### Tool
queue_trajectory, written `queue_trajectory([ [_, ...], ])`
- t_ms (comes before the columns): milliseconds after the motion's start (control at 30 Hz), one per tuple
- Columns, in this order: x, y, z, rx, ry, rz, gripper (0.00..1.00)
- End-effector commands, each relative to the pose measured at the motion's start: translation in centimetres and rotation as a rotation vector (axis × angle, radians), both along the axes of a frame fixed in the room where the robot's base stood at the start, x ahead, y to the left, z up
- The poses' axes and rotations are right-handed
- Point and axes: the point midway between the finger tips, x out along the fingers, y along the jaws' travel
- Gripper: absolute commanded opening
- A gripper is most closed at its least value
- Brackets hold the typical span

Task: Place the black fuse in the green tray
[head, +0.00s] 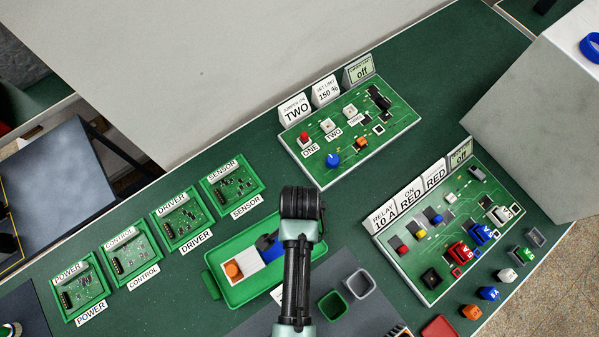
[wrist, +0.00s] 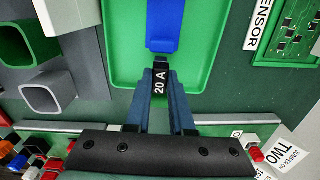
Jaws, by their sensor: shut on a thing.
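The green tray (head: 212,286) lies on the bench in the head view, left of my arm; it also fills the upper middle of the wrist view (wrist: 118,55). In it lies a white block with an orange top (head: 234,270) and a blue part (head: 272,254), whose blue end (wrist: 164,28) shows in the wrist view. My gripper (wrist: 160,72) is shut on the black fuse (wrist: 160,82), marked 20 A, in the wrist view. The fuse appears over the tray's near edge, by the blue part; its height cannot be told. In the head view my arm hides the fuse.
A green pot (head: 333,305) and a grey pot (head: 360,283) stand right of the tray. Labelled green boards (head: 232,184) line the left side. Two circuit panels (head: 375,128) (head: 440,235) stand to the right, with loose coloured parts (head: 489,293) beside the nearer one.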

Motion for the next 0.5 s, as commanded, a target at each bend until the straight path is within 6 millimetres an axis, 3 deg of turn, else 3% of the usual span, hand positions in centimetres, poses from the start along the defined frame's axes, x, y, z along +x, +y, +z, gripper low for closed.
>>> queue_trajectory([
  [100,-0.02,0.0,-0.94,0.0,0.001,0.0,0.0],
  [467,0.01,0.01,-1.34,0.001,-0.001,0.0,0.0],
  [500,0.01,0.01,-1.39,0.001,-0.001,0.0,0.23],
])
